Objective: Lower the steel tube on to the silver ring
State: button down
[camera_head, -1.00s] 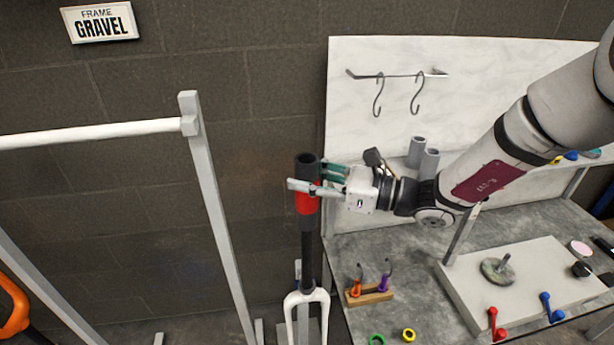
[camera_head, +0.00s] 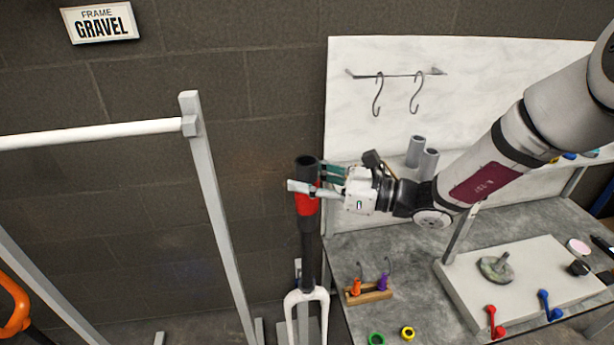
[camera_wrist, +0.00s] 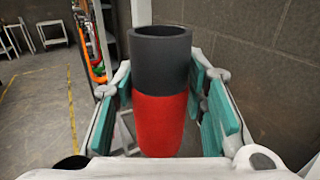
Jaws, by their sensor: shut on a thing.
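The steel tube (camera_head: 307,170) is dark, hollow and upright, with a red band round it; it also shows in the wrist view (camera_wrist: 160,60). My gripper (camera_head: 317,191) is shut on it at the red band, with green pads on both sides in the wrist view (camera_wrist: 168,115). Below the band a dark shaft runs down to the crown of a white fork (camera_head: 306,297). I cannot tell where the tube's lower end stops along that shaft. I cannot make out the silver ring at the fork crown.
Right of the fork is a grey workbench (camera_head: 400,255) with a small wooden tool block (camera_head: 369,294), two grey tubes (camera_head: 422,155) and a pale raised slab (camera_head: 530,285). A grey frame stand (camera_head: 215,200) is on the left. Dark wall lies behind.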

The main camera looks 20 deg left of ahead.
send_over(307, 240)
jog(key=w, duration=0.1)
jog(key=shift+w+a+f+b, duration=0.1)
jog(key=shift+a+f+b, duration=0.1)
jog(key=shift+f, duration=1.15)
jog(key=shift+w+a+f+b, duration=0.1)
jog(key=shift+f+b, duration=0.05)
jog(key=shift+f, duration=1.3)
jog(key=shift+f+b, duration=0.5)
jog(key=shift+f, duration=2.55)
jog(key=shift+f+b, duration=0.55)
jog(key=shift+f, duration=2.45)
